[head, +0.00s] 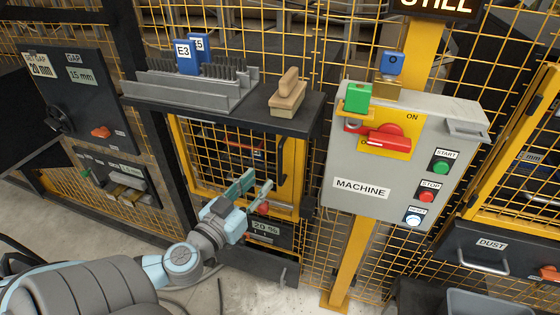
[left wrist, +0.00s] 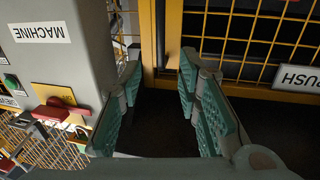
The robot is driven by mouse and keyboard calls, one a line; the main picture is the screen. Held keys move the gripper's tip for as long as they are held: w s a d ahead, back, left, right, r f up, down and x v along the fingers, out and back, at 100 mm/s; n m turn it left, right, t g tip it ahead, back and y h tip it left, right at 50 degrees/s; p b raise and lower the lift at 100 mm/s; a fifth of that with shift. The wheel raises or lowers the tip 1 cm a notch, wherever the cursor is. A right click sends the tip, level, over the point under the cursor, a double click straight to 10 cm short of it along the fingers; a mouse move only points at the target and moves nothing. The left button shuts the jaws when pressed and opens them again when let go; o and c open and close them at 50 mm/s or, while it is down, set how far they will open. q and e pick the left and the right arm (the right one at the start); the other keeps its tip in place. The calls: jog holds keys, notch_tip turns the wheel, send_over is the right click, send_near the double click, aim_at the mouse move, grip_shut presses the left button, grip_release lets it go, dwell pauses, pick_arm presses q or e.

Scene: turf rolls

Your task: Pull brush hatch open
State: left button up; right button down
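The brush hatch (head: 186,146) is a yellow-framed mesh door under a dark shelf. It looks closed in the head view. Its dark upright handle (head: 283,160) is on the right side of the door. My left gripper (head: 258,183) is in front of the hatch's lower right, left of and below the handle. Its two green-padded fingers are apart. In the left wrist view the open fingers (left wrist: 160,68) face the yellow frame, and a dark upright bar (left wrist: 172,35), probably the handle, shows beyond the fingertips. I see no contact with it. My right gripper is not in view.
A grey machine box (head: 345,150) with a red switch (head: 389,137) and buttons stands close to the right. On the shelf (head: 240,125) are a grey comb-like rack (head: 190,92) and a wooden brush (head: 287,95). A "20 %" panel (head: 266,228) is below the hatch.

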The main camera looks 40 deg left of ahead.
aim_at(279, 161)
pick_arm(q)
jog(key=w, duration=0.3)
jog(key=w+a, duration=0.1)
jog(key=w, duration=0.7)
jog(key=shift+w+a+f, duration=0.1)
jog(key=shift+a, duration=0.2)
grip_shut()
